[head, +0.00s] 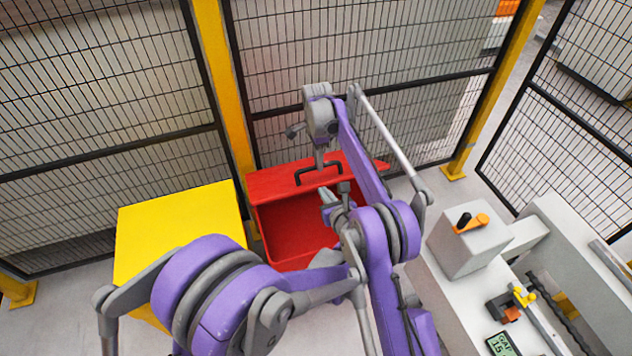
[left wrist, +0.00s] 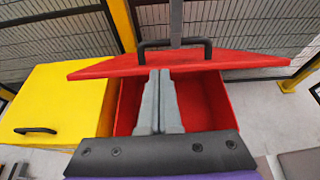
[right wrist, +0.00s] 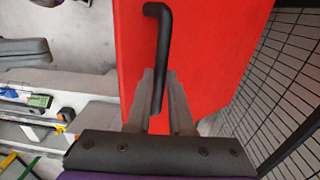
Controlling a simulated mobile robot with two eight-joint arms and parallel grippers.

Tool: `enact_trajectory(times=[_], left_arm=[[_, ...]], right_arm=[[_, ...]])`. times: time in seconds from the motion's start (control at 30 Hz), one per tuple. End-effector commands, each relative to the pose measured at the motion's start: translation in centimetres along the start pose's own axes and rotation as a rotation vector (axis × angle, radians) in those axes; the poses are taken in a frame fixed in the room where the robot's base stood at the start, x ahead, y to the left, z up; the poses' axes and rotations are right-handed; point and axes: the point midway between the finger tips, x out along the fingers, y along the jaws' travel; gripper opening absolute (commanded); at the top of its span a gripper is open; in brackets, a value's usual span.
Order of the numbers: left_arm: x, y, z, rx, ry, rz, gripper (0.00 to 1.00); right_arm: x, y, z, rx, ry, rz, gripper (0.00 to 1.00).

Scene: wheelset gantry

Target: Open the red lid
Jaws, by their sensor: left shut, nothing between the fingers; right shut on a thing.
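The red lid (head: 270,182) is tilted up from the red box (head: 290,240), and the open inside of the box shows below it. The lid's black handle (right wrist: 160,30) is between the fingers of my right gripper (right wrist: 160,76), which is shut on it. In the head view my right gripper (head: 319,162) reaches down onto the handle from above. My left gripper (left wrist: 158,74) is shut and empty, its fingers in front of the box opening, below the lid (left wrist: 215,62). It shows in the head view (head: 343,187) partly hidden by my arms.
A yellow box (head: 170,220) with a black handle (left wrist: 36,131) stands left of the red one. Mesh fencing with yellow posts (head: 224,80) is close behind. A pale machine (head: 470,240) with an orange-and-black lever stands at the right.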

Motion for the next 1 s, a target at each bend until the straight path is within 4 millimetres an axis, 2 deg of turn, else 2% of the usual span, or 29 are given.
enact_trajectory(times=[0.53,0.7,1.0], left_arm=[[8.5,0.0,-0.1,0.003,-0.001,0.001,0.00],[9.7,0.0,-0.1,0.004,0.000,0.000,0.00],[9.8,0.0,-0.1,0.004,0.000,0.000,0.00]], right_arm=[[0.4,-0.4,0.2,-0.002,-0.002,-0.015,0.00],[0.4,-0.4,0.2,-0.002,-0.002,-0.015,0.00],[0.4,-0.4,0.2,-0.002,-0.002,-0.014,0.00]])
